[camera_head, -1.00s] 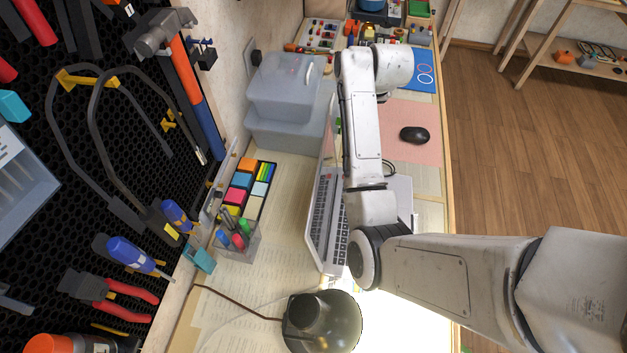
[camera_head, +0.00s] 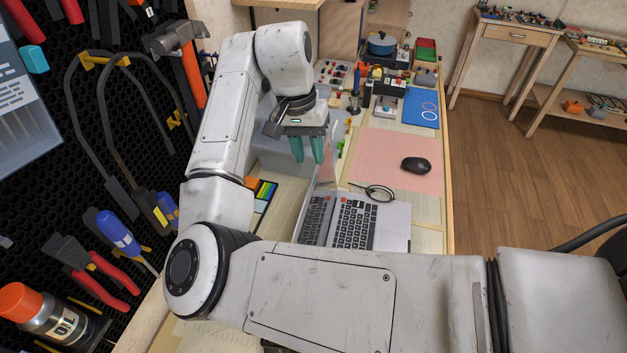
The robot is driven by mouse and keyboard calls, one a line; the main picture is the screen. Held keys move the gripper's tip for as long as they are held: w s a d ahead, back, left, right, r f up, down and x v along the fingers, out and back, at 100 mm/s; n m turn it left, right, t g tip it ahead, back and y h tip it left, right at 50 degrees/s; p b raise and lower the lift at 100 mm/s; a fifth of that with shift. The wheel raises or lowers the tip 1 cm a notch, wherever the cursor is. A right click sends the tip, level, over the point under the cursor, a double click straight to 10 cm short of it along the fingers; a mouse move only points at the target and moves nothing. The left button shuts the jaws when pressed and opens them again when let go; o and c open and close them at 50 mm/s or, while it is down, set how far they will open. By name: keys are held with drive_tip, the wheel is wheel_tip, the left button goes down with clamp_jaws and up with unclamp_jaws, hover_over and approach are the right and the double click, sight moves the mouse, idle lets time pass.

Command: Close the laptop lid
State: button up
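The laptop is open on the desk, with its silver base and black keyboard (camera_head: 355,225) facing up. Its lid (camera_head: 318,216) stands up along the left side of the base, seen nearly edge-on, with what looks like a keyboard reflection in the screen. My gripper (camera_head: 308,160) points down near the lid's far end, its two teal fingers apart with nothing seen between them. I cannot tell whether a finger touches the lid. My arm hides the near part of the laptop.
A pink mat (camera_head: 395,155) with a black mouse (camera_head: 416,165) lies beyond the laptop. A black cable loop (camera_head: 379,193) lies by the base. Sticky notes (camera_head: 262,192) lie left of the lid. The pegboard wall with tools (camera_head: 110,130) bounds the left; open floor is right.

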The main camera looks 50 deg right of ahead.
sight(314, 173)
drive_tip(key=f, duration=0.5)
drive_tip(key=s+f+p, duration=0.1)
drive_tip(key=f, duration=0.2)
drive_tip(key=shift+s+d+f, duration=0.1)
drive_tip(key=shift+d+f, duration=0.1)
drive_tip(key=shift+d, duration=0.15)
drive_tip(key=shift+c, duration=0.2)
clamp_jaws()
idle(0.8)
